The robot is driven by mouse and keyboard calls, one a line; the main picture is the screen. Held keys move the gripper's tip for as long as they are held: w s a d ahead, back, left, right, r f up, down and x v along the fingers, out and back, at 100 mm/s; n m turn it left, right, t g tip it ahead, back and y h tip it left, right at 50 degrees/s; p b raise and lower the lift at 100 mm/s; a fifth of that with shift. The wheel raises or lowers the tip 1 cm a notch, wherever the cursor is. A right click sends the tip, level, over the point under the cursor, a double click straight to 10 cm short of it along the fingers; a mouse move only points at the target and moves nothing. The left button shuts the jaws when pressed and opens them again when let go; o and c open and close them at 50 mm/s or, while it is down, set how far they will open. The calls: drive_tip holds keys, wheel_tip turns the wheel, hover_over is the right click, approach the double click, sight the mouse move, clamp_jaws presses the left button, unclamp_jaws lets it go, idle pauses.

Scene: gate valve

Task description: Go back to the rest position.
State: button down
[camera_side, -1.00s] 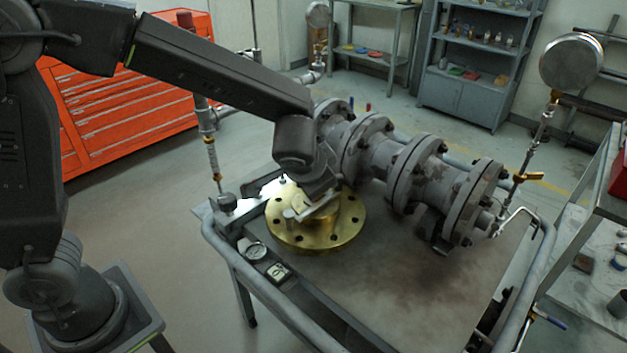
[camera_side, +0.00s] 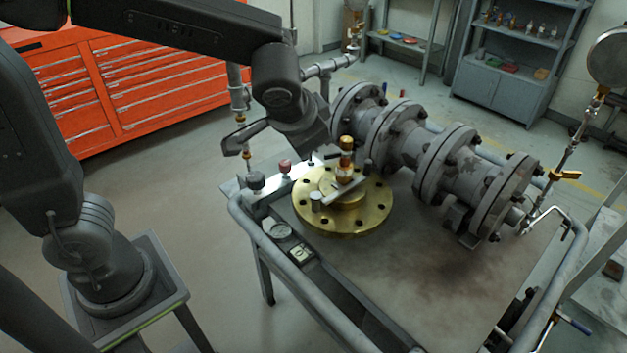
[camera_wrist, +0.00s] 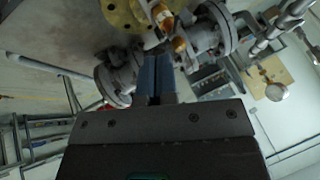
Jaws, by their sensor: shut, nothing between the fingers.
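The gate valve on the table has a round brass flange (camera_side: 355,213) with bolt holes, a brass stem (camera_side: 346,158) and a grey bar (camera_side: 342,191) across its middle. My gripper (camera_wrist: 157,62) is shut and empty in the wrist view, its two blue-grey fingers side by side. The brass flange (camera_wrist: 126,12) and brass fittings (camera_wrist: 165,18) show beyond the fingertips at the top of that view. In the side view my dark wrist is above and left of the stem. My fingertips are not clearly visible there.
A grey flanged pipe (camera_side: 445,165) lies on the table behind and right of the flange. A gauge (camera_side: 607,58) stands on a thin riser at the right. A red tool cabinet (camera_side: 130,75) is behind my arm.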

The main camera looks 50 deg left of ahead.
drive_tip(key=s+a+r+n+h, duration=0.1)
drive_tip(key=s+a, duration=0.1)
drive_tip(key=s, duration=0.5)
drive_tip(key=s+a+r+n+h, duration=0.1)
drive_tip(key=s+a+h, duration=0.1)
drive_tip(key=s, duration=0.5)
drive_tip(key=shift+a+r, duration=0.2)
drive_tip(key=shift+a, duration=0.25)
drive_tip(key=c, duration=1.8)
unclamp_jaws()
drive_tip(key=shift+s, duration=0.3)
drive_tip(key=shift+o, duration=0.6)
drive_tip(key=o, duration=0.4)
drive_tip(key=shift+m+g, duration=0.4)
drive_tip(key=shift+g, duration=0.3)
drive_tip(key=w+r, duration=0.2)
drive_tip(key=w, duration=0.1)
drive_tip(key=w+r, duration=0.1)
drive_tip(key=w, duration=0.1)
drive_tip(key=shift+w+r, duration=0.1)
drive_tip(key=shift+w, duration=0.15)
drive_tip(key=m+g, duration=0.3)
drive_tip(key=g, duration=0.1)
hover_over(330, 154)
wheel_tip(330, 154, down, 2)
wheel_tip(330, 154, down, 14)
drive_tip(key=shift+r, duration=0.1)
